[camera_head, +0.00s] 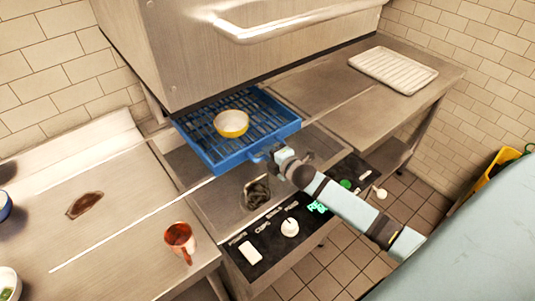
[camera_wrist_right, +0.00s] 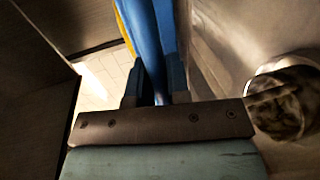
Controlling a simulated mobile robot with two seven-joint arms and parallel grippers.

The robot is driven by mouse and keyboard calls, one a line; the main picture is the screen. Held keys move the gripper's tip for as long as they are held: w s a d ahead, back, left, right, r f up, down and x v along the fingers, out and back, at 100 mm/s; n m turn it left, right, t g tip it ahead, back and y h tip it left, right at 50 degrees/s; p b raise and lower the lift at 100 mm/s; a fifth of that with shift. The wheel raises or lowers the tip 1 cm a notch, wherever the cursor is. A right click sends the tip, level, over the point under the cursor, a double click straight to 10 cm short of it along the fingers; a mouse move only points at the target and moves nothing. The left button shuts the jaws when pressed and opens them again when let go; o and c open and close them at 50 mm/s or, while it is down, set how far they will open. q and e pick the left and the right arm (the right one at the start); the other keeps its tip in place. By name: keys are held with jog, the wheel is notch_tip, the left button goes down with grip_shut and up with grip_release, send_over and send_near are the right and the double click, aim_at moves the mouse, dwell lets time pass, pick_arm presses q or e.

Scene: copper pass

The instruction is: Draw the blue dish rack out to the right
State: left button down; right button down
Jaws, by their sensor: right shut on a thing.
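The blue dish rack (camera_head: 216,160) sits partly under the raised metal hood in the head view, with a yellow bowl (camera_head: 231,123) with a pale inside on it. My right gripper (camera_head: 270,156) is at the rack's near right side. In the right wrist view its fingers (camera_wrist_right: 158,92) are shut on a blue upright part of the rack (camera_wrist_right: 152,45). A strip of yellow shows beside the blue there. My left gripper is not in view.
The metal counter (camera_head: 375,105) to the right of the rack is bare up to a white ribbed tray (camera_head: 393,75). A black labelled mat (camera_head: 262,250) lies below. The hood handle (camera_head: 300,25) juts out above.

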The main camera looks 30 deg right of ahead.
jog(key=d, duration=0.7)
jog(key=w+d+b, duration=0.1)
jog(key=d, duration=0.7)
jog(key=d+b, duration=0.1)
jog(key=d, duration=0.7)
jog(key=shift+w+d, duration=0.1)
jog(key=shift+w, duration=0.3)
jog(key=c, duration=1.1)
grip_release()
jog(key=v, duration=1.3)
jog(key=shift+s+r+b, duration=0.15)
jog(key=shift+s+b, duration=0.15)
jog(key=shift+s, duration=0.1)
